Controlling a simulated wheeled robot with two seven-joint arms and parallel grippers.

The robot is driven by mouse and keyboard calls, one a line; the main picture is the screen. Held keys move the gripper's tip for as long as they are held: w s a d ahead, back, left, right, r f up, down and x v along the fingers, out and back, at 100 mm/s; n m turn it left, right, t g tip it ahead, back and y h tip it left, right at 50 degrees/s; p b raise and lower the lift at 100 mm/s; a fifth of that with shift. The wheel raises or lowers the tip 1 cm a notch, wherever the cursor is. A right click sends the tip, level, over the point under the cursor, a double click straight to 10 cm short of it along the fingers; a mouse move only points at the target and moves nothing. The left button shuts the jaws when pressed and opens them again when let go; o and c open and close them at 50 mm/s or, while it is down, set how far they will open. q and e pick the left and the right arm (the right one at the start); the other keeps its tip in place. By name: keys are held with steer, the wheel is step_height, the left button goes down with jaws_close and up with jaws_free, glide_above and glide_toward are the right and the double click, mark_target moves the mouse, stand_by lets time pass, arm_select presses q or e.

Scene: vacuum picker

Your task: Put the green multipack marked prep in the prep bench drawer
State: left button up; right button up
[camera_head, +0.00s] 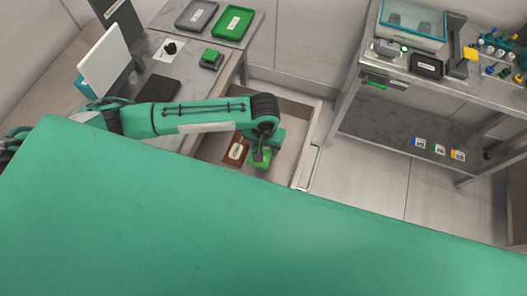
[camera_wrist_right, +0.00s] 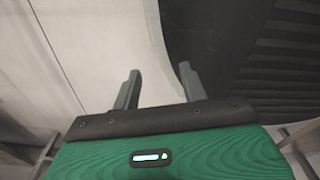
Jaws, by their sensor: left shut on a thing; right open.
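The green multipack (camera_head: 259,159) is low inside the open prep bench drawer (camera_head: 290,109). My left gripper (camera_head: 261,152) points down into the drawer and is shut on the pack. The gripper covers part of the pack, and I cannot read its marking. I cannot tell whether the pack touches the drawer floor. My right gripper (camera_wrist_right: 160,84) is open and empty in the right wrist view, with a pale surface and a dark ribbed shape beyond it.
A brown item (camera_head: 236,151) lies in the drawer left of the pack. The drawer's handle (camera_head: 310,167) faces right. A green tray (camera_head: 233,22) and grey tray (camera_head: 197,15) lie on the bench. A second bench (camera_head: 348,72) stands at right, with open floor between.

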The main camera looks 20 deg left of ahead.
arm_select(q)
step_height(320, 180, down, 2)
steer(key=shift+f, duration=0.1)
step_height(320, 180, down, 3)
steer(key=shift+f, duration=0.25)
steer(key=o, duration=1.1)
arm_select(e)
steer(key=shift+s+d, duration=0.15)
steer(key=shift+s, duration=0.25)
arm_select(q)
step_height(320, 180, up, 12)
steer(key=shift+f, duration=0.15)
steer(key=shift+r, duration=0.3)
arm_select(e)
steer(key=shift+w, duration=0.3)
